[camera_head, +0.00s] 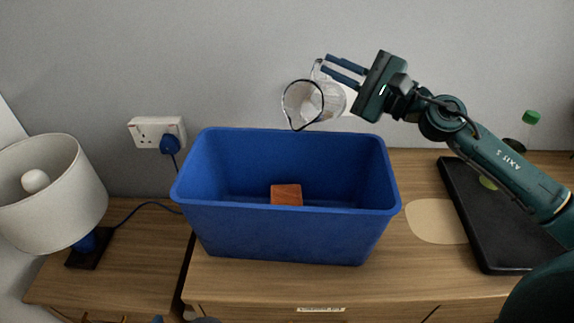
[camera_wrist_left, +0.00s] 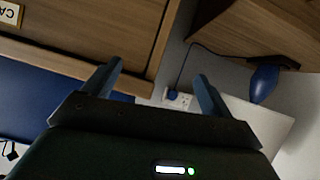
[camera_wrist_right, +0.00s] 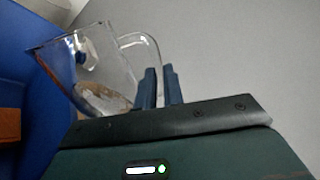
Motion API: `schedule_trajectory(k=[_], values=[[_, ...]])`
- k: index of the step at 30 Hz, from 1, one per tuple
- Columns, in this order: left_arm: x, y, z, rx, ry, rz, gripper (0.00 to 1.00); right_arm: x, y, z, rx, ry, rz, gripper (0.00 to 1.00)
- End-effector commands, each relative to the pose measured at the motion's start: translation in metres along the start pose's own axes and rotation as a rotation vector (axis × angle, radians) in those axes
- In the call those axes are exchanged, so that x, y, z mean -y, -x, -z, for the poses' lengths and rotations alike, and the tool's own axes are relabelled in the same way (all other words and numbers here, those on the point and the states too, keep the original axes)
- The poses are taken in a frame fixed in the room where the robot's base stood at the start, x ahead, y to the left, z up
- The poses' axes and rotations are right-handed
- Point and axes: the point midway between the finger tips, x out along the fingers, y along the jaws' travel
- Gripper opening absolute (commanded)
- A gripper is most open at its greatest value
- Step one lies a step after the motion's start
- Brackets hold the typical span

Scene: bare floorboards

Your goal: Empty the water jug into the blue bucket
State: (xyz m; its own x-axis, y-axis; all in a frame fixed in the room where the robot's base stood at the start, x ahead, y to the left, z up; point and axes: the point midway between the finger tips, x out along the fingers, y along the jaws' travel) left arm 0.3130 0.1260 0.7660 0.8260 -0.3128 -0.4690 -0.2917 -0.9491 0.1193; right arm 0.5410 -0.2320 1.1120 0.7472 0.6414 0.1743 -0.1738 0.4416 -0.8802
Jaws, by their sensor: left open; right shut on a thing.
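The blue bucket (camera_head: 290,235) stands on the wooden cabinet top, with a reddish-brown block (camera_head: 286,195) inside. My right gripper (camera_head: 334,66) is shut on the handle of the clear glass jug (camera_head: 328,100). It holds the jug tilted above the bucket's back right rim, its dark-edged mouth facing the bucket side. In the right wrist view the jug (camera_wrist_right: 95,70) is also tipped, the fingers at its handle; I cannot tell how much water is in it. My left gripper (camera_wrist_left: 155,85) is open and empty in the left wrist view, low in front of the cabinet.
A white lamp (camera_head: 55,195) stands left of the bucket, its blue cord running to a wall socket (camera_head: 150,130). A black tray (camera_head: 490,225) and a green-capped bottle (camera_head: 531,118) are at the right. A pale rounded patch (camera_head: 435,222) lies between bucket and tray.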

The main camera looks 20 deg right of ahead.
Motion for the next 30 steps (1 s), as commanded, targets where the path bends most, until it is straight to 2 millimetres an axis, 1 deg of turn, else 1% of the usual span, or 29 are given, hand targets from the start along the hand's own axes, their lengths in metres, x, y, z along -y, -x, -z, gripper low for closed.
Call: schedule_trajectory(k=[23,30], values=[[-0.001,-0.003,-0.008,0.005,0.012,-0.009,0.85,-0.002,0.001,-0.010,0.026,0.127,0.004,0.00],[-0.002,-0.003,-0.008,0.005,0.012,-0.009,0.85,-0.006,0.002,-0.017,0.034,0.167,0.003,0.00]])
